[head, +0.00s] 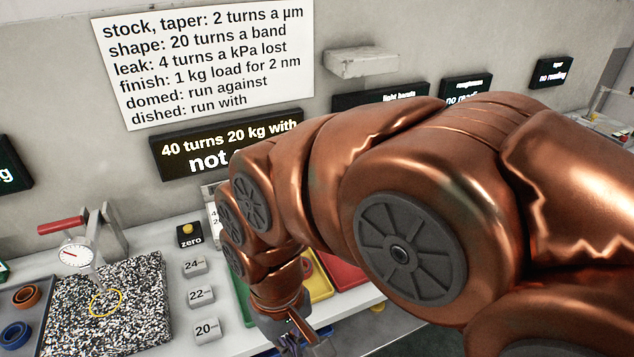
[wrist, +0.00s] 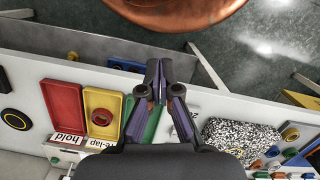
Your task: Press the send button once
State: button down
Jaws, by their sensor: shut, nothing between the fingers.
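My gripper (wrist: 157,72) is shut and empty. In the wrist view its fingertips are together above the bench's edge, in front of the green tray (wrist: 152,126). In the head view my gripper (head: 296,335) shows only partly at the bottom, under my arm. I cannot make out a button with a readable "send" label. A black piece with a yellow ring (wrist: 15,119) lies at the left of the wrist view; I cannot tell whether it is a button. A yellow button on a black box marked "zero" (head: 188,235) stands at the back of the bench.
A red tray (wrist: 64,108) marked "hold" and a yellow tray (wrist: 102,112) marked "re-lap" lie beside the green one. A speckled plate (head: 130,325) with a dial gauge (head: 76,256) is at the left. Numbered blocks (head: 200,296) stand nearby. My arm hides much of the bench.

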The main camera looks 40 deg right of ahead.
jog(key=w+d+r+m+t+y+p, duration=0.1)
jog(key=w+r+m+t+y, duration=0.1)
jog(key=w+m, duration=0.75)
jog(key=w+d+r+m+t+y+p, duration=0.1)
jog(key=w+d+m+t+y, duration=0.15)
jog(key=w+m, duration=0.75)
jog(key=w+d+m+t+h+p, duration=0.2)
jog(key=w+d+m+t, duration=0.2)
jog(key=w+d+m, duration=0.75)
jog(key=w+d+f+m+t+h, duration=0.1)
jog(key=w+d+m+h, duration=0.1)
jog(key=d+m, duration=0.6)
jog(key=w+d+f+m+t+h+p, duration=0.1)
jog(key=d+m, duration=0.7)
jog(key=d, duration=1.3)
jog(key=w+f+h, duration=0.1)
jog(key=w+h, duration=0.1)
jog(key=w, duration=0.1)
jog(key=shift+w+d+f, duration=0.15)
jog(key=shift+w+f, duration=0.05)
jog(key=shift+f, duration=0.15)
